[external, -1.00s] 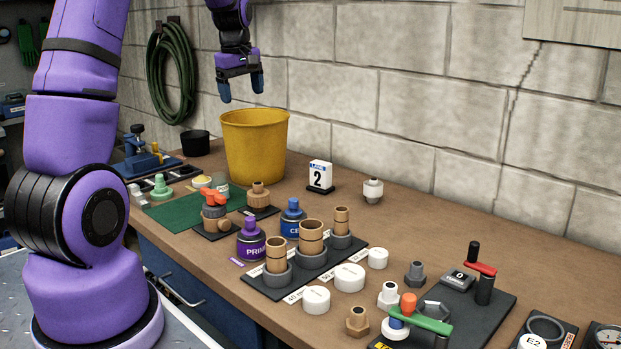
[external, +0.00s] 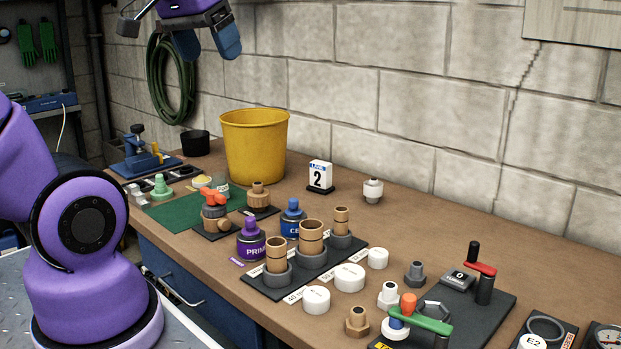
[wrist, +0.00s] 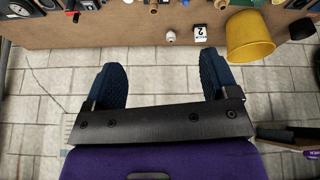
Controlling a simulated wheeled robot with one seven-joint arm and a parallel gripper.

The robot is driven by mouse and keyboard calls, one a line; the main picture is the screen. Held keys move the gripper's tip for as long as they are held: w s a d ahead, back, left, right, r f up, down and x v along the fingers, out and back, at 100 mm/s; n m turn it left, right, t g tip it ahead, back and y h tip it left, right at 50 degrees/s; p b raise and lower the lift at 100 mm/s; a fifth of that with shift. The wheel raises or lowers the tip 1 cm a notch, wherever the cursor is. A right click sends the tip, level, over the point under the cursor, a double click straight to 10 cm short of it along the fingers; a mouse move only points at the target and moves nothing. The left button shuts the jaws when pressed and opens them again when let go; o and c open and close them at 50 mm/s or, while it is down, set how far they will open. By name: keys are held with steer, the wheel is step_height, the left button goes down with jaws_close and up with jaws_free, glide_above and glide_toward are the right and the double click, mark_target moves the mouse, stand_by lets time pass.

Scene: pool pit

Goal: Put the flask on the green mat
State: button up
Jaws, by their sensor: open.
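The green mat (external: 176,215) lies flat on the left part of the bench, with small items along its edges. I cannot tell for sure which thing is the flask. A purple can marked PRIM (external: 251,243) stands right of the mat, with a blue can (external: 292,222) behind it to the right; both are off the mat. My gripper (external: 207,42) is high above the bench at the top of the external view, open and empty. In the wrist view its two blue fingers (wrist: 161,68) are spread wide, with only the wall between them.
A yellow bucket (external: 254,150) stands tall behind the mat, near the wall. An orange-handled valve (external: 214,212) sits at the mat's right edge. Pipe stubs, white caps (external: 349,278) and fittings crowd the middle and right. Bare bench lies around the number 2 sign (external: 320,176).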

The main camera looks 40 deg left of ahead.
steer(key=s, duration=0.1)
steer(key=s+d+m, duration=0.1)
steer(key=s, duration=0.1)
steer(key=s+f+m, duration=0.1)
steer(key=shift+s+d, duration=0.25)
steer(key=shift+d, duration=0.1)
